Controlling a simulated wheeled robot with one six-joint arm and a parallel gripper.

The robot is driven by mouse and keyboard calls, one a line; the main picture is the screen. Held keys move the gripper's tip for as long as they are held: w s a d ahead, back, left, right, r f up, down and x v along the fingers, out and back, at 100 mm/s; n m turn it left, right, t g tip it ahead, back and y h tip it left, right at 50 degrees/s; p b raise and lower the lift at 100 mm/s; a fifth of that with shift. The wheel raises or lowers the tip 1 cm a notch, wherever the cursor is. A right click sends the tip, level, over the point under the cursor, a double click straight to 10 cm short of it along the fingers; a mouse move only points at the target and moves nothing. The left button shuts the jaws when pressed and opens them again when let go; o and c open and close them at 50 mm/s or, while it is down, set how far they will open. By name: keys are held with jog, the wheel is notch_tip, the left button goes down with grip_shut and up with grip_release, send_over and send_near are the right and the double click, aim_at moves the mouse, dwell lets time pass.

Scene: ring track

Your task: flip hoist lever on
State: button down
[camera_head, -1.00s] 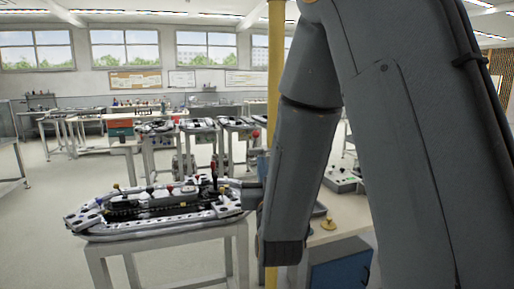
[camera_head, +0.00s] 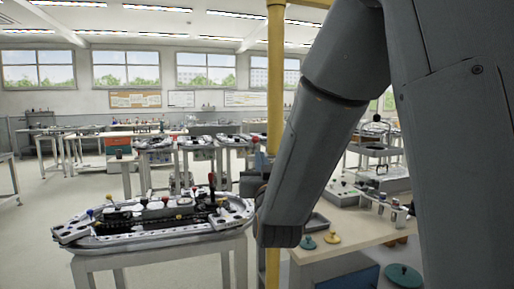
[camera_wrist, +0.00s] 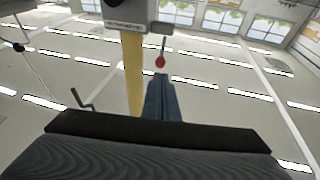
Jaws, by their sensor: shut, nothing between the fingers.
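In the wrist view, a grey box (camera_wrist: 128,12) with a label is at the top edge, by a yellow post (camera_wrist: 134,80). A thin lever with a red knob (camera_wrist: 160,62) extends from beside the box. My gripper (camera_wrist: 158,78) is shut and empty, its fingers pointing at the knob; in the picture the tips are just below it. I cannot tell whether they touch. In the head view, the yellow post (camera_head: 274,90) stands behind my arm, with a small red knob (camera_head: 256,139) beside it. My arm hides much of that area.
A grey oval track (camera_head: 150,236) with coloured knobs and a tall red-handled lever (camera_head: 211,182) stands left of my arm. A bench (camera_head: 345,230) with small discs is at right. More tables stand behind. Open floor (camera_head: 30,220) is at left. A dark crank (camera_wrist: 82,100) shows in the wrist view.

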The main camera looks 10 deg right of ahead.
aim_at(256, 140)
jog(key=p+x, duration=0.3)
jog(key=x, duration=0.5)
jog(key=shift+w+r, duration=0.1)
jog(key=shift+w, duration=0.1)
jog(key=shift+r, duration=0.1)
